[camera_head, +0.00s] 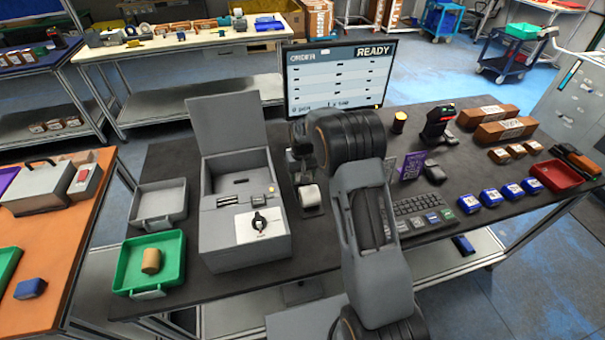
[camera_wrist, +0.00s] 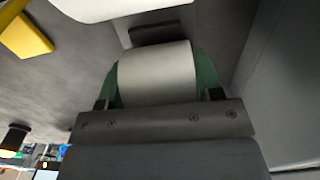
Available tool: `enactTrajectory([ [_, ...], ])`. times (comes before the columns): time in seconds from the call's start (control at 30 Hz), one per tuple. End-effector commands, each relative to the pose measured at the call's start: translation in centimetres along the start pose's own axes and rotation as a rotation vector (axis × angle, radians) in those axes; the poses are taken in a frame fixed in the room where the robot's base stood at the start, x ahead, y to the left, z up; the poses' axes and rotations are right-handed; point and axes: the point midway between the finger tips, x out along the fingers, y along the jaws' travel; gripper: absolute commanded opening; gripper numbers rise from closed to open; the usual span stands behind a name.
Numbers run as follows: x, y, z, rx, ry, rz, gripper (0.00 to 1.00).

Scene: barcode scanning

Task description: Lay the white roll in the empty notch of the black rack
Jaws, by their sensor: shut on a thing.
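The white roll (camera_wrist: 157,72) lies crosswise between the two green-padded fingers of my gripper (camera_wrist: 158,85) in the wrist view. The fingers are shut on its two ends. In the head view the white roll (camera_head: 310,196) shows just below my gripper (camera_head: 306,182), right of the grey box and close over the black table. A small dark block (camera_wrist: 158,33) is behind the roll in the wrist view. I cannot make out the black rack or its empty notch for certain; my arm hides part of that area.
The grey box (camera_head: 245,245) with its raised lid stands close on the left. A monitor (camera_head: 335,78) is behind. A keyboard (camera_head: 425,207) and several blue packs are to the right. A green tray (camera_head: 170,247) holds a brown cylinder at the left.

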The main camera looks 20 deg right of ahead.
Motion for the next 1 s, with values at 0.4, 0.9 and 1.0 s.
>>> enactTrajectory([
  [0.4,0.0,0.0,0.0,0.0,0.0,0.0,0.89],
  [0.9,-4.0,0.0,-0.1,0.0,0.006,0.0,0.89],
  [1.0,-6.2,0.0,-0.1,0.0,0.006,0.0,0.89],
])
